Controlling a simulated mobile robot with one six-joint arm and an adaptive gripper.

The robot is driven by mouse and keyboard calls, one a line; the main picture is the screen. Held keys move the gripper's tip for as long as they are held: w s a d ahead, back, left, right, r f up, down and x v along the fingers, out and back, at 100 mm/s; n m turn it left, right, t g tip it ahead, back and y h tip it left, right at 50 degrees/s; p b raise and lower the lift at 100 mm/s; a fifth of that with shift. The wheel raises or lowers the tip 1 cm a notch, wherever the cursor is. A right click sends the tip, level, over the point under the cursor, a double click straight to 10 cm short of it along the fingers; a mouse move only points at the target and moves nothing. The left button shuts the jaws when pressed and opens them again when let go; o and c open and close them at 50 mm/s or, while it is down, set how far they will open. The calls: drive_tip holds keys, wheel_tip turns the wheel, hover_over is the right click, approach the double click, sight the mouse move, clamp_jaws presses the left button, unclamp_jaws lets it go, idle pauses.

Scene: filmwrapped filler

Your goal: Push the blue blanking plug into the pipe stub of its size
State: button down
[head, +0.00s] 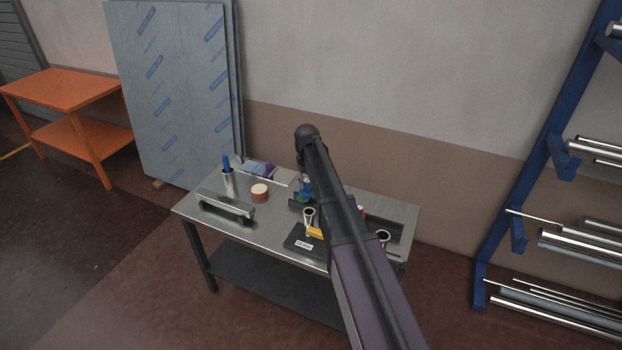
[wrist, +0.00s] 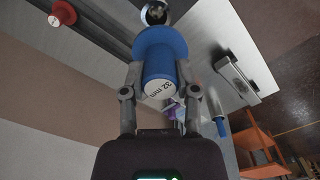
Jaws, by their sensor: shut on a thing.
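The blue blanking plug (wrist: 157,62) is clamped between the two fingers of my gripper (wrist: 160,74) in the wrist view. Its near end reads "32 mm", and its wide round part faces away from the camera. Just beyond the plug, the open round end of a metal pipe stub (wrist: 154,12) shows, cut by the top edge. Plug and stub look apart there, but the gap is hard to judge. In the head view one stub (head: 309,213) stands below my gripper and another stub (head: 383,236) stands further right. My arm hides much of that area.
A red plug (wrist: 63,13) lies upper left in the wrist view.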

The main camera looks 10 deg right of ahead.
sight(309, 196)
drive_tip(key=shift+d, duration=0.25)
drive_tip(key=shift+f, duration=0.2)
drive_tip(key=shift+f+b, duration=0.2)
drive_tip(key=shift+b, duration=0.15)
drive_tip(key=shift+f+b, duration=2.7)
drive_tip(key=shift+b, duration=0.05)
drive_tip(key=shift+f+b, duration=1.75)
drive_tip(key=shift+f, duration=0.05)
drive_tip(key=shift+c, duration=1.4)
unclamp_jaws()
drive_tip(key=shift+r, duration=0.1)
drive_tip(key=shift+o, duration=1.4)
